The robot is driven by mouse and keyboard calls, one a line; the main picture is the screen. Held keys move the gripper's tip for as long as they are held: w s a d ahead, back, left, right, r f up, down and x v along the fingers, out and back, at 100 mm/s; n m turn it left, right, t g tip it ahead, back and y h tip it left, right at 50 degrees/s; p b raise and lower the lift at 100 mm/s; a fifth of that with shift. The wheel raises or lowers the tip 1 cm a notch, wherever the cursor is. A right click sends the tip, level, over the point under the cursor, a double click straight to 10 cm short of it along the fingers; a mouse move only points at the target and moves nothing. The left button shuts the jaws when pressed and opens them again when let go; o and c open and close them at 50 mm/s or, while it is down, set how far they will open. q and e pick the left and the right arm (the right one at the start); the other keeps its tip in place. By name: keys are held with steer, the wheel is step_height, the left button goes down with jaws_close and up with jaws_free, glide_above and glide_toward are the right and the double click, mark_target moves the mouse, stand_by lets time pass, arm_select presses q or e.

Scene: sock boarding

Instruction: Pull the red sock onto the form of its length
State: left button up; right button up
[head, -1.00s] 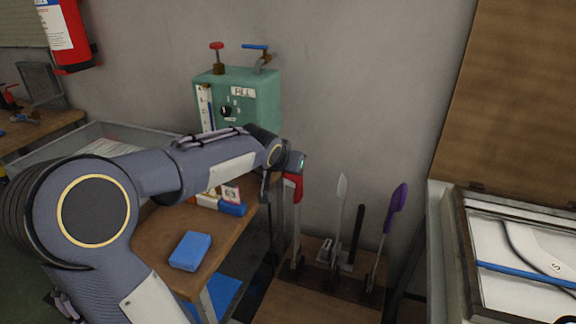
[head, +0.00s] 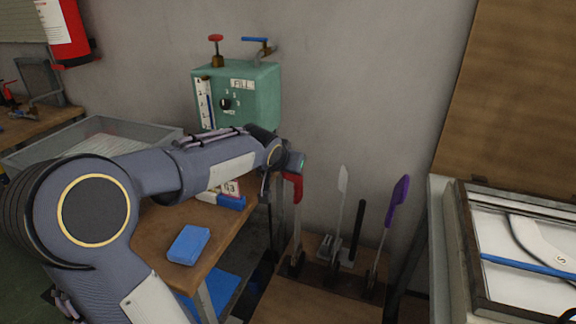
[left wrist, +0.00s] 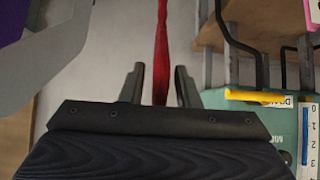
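The red sock (head: 292,187) sits at the top of the leftmost upright form (head: 297,225) on the floor stand. The form's lower part shows bare below it. My left gripper (head: 283,176) is at the sock's upper end in the head view, partly hidden by its own wrist. In the left wrist view, the gripper (left wrist: 160,70) has its two fingers apart, one on each side of the narrow red sock (left wrist: 162,35), with gaps visible. A bare white form (head: 342,182) and a form with a purple top (head: 399,192) stand to the right. My right gripper is not in view.
A wooden table (head: 150,225) with a blue block (head: 188,244) lies left of the stand (head: 310,295). A green box with valves (head: 250,95) is behind it. A framed case (head: 468,250) stands at the right. A short black post (head: 357,225) rises between the forms.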

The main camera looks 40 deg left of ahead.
arm_select(q)
steer(key=shift+o, duration=0.8)
steer(key=v, duration=0.8)
steer(key=shift+p, duration=0.4)
